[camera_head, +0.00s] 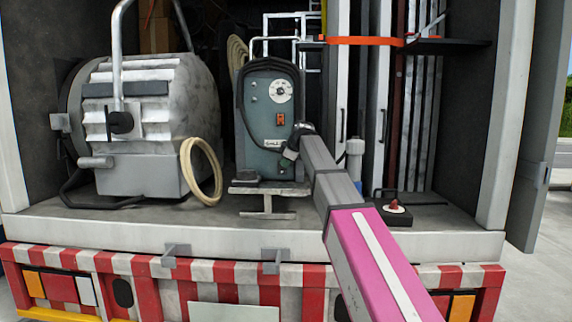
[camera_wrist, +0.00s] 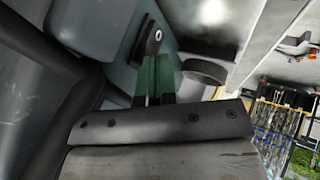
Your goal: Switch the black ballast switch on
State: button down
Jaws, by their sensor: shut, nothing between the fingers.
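The ballast (camera_head: 257,95) is a grey-green box with a black frame, a white dial and a label, standing upright in the truck. A small orange-red switch (camera_head: 281,119) sits on its front below the dial. I cannot make out a black switch lever for sure. My gripper (camera_head: 290,154) is at the ballast's lower right front, below and right of the orange-red switch. In the wrist view its green fingers (camera_wrist: 154,62) are shut and empty. Their tips are close to a small dark part (camera_wrist: 150,42) with a pale round spot; I cannot tell whether they touch it.
A large silver lamp housing (camera_head: 150,100) stands left, with a pale cable loop (camera_head: 203,172) beside it. A small black box with a red knob (camera_head: 394,207) lies on the truck bed to the right. Tall poles with an orange strap (camera_head: 365,41) stand behind.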

dwell(0.3)
jog(key=shift+w+r+g, duration=0.15)
jog(key=shift+w+g, duration=0.35)
jog(key=shift+w, duration=0.05)
jog(key=shift+r, duration=0.1)
jog(key=shift+r, duration=0.7)
jog(key=shift+s, duration=0.1)
